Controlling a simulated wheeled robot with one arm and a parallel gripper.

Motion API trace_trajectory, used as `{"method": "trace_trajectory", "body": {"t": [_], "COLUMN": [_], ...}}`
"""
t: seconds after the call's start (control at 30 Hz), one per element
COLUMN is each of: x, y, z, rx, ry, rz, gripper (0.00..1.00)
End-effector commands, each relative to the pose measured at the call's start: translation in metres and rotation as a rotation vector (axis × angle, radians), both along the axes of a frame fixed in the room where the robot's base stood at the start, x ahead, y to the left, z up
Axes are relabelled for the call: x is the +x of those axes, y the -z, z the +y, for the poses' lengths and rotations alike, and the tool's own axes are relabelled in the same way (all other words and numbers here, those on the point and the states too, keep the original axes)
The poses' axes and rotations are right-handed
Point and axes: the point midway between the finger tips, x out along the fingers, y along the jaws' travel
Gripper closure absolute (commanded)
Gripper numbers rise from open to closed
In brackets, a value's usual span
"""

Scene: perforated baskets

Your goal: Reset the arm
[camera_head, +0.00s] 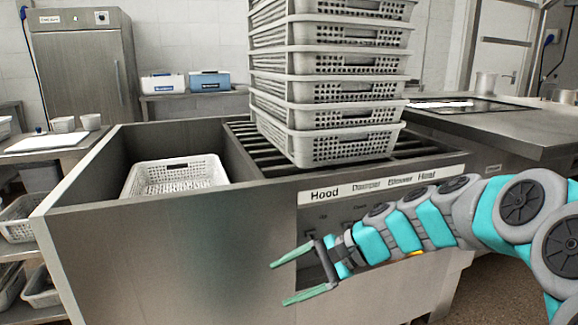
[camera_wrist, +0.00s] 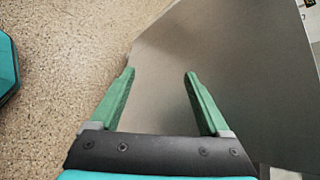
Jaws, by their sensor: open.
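My gripper (camera_head: 283,277) is open and empty, with its two green fingers spread apart. In the head view it is in front of the steel counter's front panel (camera_head: 150,270), below and left of the "Hood" label, with my arm reaching in from the right. In the wrist view the open fingers (camera_wrist: 158,80) have nothing between them but the plain steel surface (camera_wrist: 230,70) beyond. I cannot tell how far the fingertips are from the panel.
A tall stack of grey perforated baskets (camera_head: 335,147) stands on the slatted counter top. One white basket (camera_head: 177,178) sits in the open bay at left. A control strip (camera_head: 380,190) runs along the front. Speckled floor (camera_wrist: 60,60) shows at left in the wrist view.

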Motion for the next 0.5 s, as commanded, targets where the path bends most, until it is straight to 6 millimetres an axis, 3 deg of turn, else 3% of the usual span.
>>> {"method": "trace_trajectory", "body": {"t": [0.1, 0.23, 0.37, 0.5], "x": [-0.059, -0.116, -0.167, -0.217], "y": [0.015, 0.037, 0.058, 0.076], "z": [0.003, -0.01, -0.037, -0.076], "rx": [-0.154, -0.319, -0.484, -0.65], "ry": [-0.158, -0.325, -0.482, -0.638], "rz": [-0.072, -0.137, -0.185, -0.214], "gripper": [0.2, 0.2, 0.2, 0.2]}}
